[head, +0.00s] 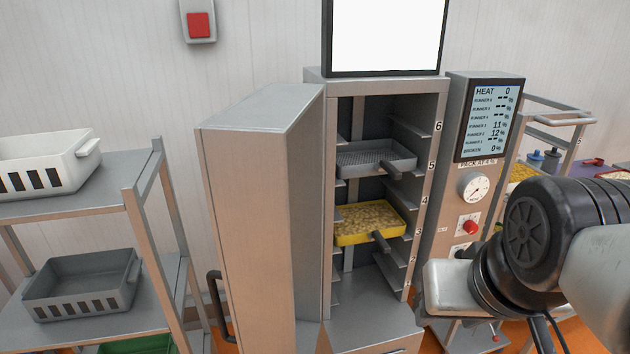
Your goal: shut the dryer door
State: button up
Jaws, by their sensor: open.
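The dryer (425,160) is a tall grey metal cabinet in the middle, with its front open. Its thick grey door (245,215) stands swung wide open on the left side of the opening. A black bar handle (215,300) sits low on the door's left edge. Inside, a grey perforated tray (375,160) and a yellow tray of pale pieces (370,222) rest on runners, with their dark handles toward me. My gripper (450,288) is at the lower right, in front of the control panel and well away from the door. Its fingertips do not show clearly.
The control panel (488,120) right of the opening reads heat 0. A rack (140,190) at the left holds a white crate (45,165) and a grey crate (82,284), close to the door. A cart (545,120) with bottles stands at the right, partly behind my arm.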

aim_at(261, 156)
jog(key=i+j+z, duration=0.15)
jog(key=j, duration=0.95)
jog(key=j+z, duration=0.2)
jog(key=j, duration=0.95)
